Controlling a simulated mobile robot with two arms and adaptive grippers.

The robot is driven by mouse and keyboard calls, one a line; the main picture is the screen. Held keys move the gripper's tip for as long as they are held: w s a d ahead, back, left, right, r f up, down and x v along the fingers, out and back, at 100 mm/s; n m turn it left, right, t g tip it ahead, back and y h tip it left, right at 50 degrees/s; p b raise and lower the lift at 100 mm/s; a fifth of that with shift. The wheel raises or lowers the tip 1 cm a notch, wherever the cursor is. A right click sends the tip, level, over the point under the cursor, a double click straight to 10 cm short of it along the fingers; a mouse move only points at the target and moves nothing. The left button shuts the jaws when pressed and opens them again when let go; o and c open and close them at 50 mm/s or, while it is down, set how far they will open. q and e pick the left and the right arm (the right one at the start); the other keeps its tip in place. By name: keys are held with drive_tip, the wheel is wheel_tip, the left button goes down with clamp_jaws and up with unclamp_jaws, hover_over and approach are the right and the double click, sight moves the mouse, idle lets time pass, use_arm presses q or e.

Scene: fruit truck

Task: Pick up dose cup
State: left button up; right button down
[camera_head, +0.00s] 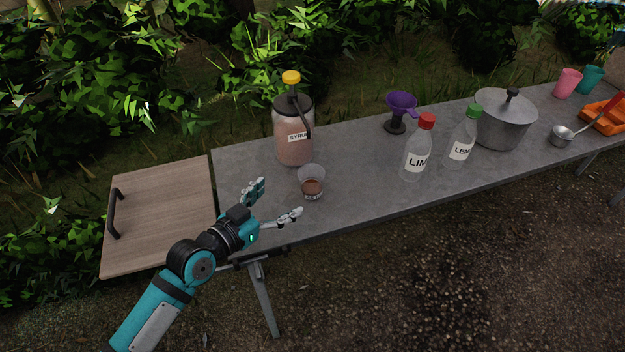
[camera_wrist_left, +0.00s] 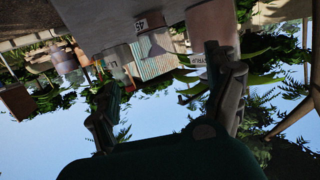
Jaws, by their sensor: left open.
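The dose cup (camera_head: 312,174), a small clear cup with brown liquid in its bottom, stands upright on the grey table near its left end. In the left wrist view, which is upside down, the dose cup (camera_wrist_left: 154,44) with a "45" mark appears between the fingers and beyond them. My left gripper (camera_head: 279,197) is open and empty, at the table's front left, just left of the cup. Its fingers point toward the cup and do not visibly touch it. My right gripper is not in view.
A syrup jar (camera_head: 294,148) with a yellow-topped pump stands close behind the cup. A purple jigger (camera_head: 400,103), two labelled bottles (camera_head: 416,155) and a lidded pot (camera_head: 503,122) stand to the right. A wooden board (camera_head: 160,215) adjoins the left end. The table front right of the cup is clear.

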sight(303, 182)
use_arm(q)
drive_tip(key=x, duration=0.4)
drive_tip(key=shift+w+d, duration=0.15)
drive_tip(key=shift+d, duration=0.05)
drive_tip(key=x, duration=0.3)
drive_tip(key=shift+p, duration=0.3)
drive_tip(key=x, duration=0.3)
drive_tip(key=shift+w+d+r+p, duration=0.1)
drive_tip(key=shift+w+d+p, duration=0.1)
drive_tip(key=shift+d+p, duration=0.1)
drive_tip(key=shift+w+d, duration=0.25)
drive_tip(key=shift+w, duration=0.05)
drive_tip(key=shift+w+d, duration=0.1)
drive_tip(key=shift+c, duration=0.6)
drive_tip(key=c, duration=1.1)
drive_tip(key=shift+c, duration=0.6)
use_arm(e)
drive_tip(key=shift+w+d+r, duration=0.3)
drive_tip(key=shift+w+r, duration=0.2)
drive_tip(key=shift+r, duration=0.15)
